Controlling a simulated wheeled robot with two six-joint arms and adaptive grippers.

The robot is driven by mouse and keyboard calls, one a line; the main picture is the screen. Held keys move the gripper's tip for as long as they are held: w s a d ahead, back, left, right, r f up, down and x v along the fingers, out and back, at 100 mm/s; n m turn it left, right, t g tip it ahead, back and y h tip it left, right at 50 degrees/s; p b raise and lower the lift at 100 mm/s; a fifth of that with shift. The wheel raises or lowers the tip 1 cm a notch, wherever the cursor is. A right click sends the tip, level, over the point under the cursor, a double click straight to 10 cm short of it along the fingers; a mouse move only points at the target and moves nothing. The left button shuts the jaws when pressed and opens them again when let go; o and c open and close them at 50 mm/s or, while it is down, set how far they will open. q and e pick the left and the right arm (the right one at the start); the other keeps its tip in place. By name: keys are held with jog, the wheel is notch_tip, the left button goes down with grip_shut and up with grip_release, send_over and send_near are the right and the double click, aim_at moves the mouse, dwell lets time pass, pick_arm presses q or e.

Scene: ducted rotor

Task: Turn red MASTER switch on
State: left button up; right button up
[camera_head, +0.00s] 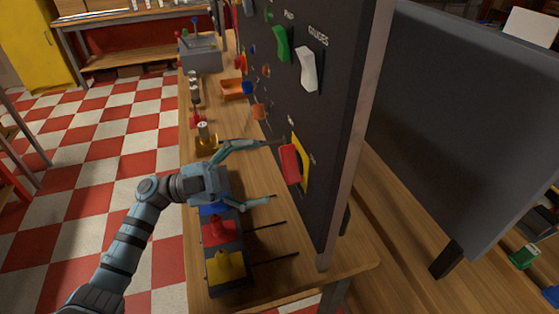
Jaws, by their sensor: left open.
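The red MASTER switch (289,164) is a red rocker on a yellow plate (301,160), low on the near end of the dark upright panel (345,120). Its lettering is too small to read. My left gripper (277,169) comes in from the left with its fingers spread wide. The upper finger's tip is close to the red switch, at its upper left; I cannot tell whether they touch. The lower finger is below and left of the switch. Nothing is between the fingers. My right gripper is not in view.
A green switch (282,44) and a white GAUGES switch (308,69) sit higher on the panel. Red and yellow levers (219,231) stand on the wooden bench below my left gripper. An orange tray (234,89) and a grey box (201,54) are farther back. A dark screen (465,130) stands at right.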

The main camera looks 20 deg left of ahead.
aim_at(282, 166)
pick_arm(q)
jog(key=x, duration=0.4)
jog(key=shift+w+d, duration=0.1)
jog(key=shift+d, duration=0.1)
jog(key=shift+d+r, duration=0.15)
jog(key=shift+d, duration=0.2)
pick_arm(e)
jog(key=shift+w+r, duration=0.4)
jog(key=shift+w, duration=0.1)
pick_arm(q)
jog(key=shift+w, duration=0.1)
jog(key=c, duration=1.1)
jog(key=shift+c, duration=0.2)
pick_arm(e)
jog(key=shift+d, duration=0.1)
